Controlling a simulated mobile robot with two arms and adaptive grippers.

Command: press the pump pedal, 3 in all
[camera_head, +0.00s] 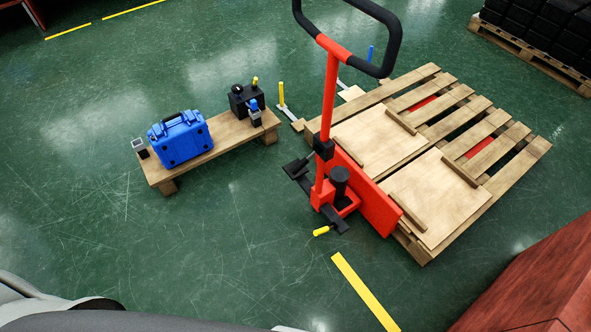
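A red pallet jack (331,110) stands upright at the front end of a wooden pallet (520,160), with its black loop handle (391,45) raised at the top. At its base are a black pump cylinder (340,178) and dark, flat pedal-like parts (297,168) on the left side. A small yellow-tipped lever (321,231) sticks out low at the front. I cannot tell for sure which of these is the pump pedal. Neither of my grippers shows in the head view, and nothing of mine touches the jack.
A low wooden bench (222,135) left of the jack holds a blue case (180,139) and small black devices (245,100). Another pallet with black goods (540,25) stands top right. A reddish-brown block (535,280) fills the lower right. The green floor (220,230) in front is clear.

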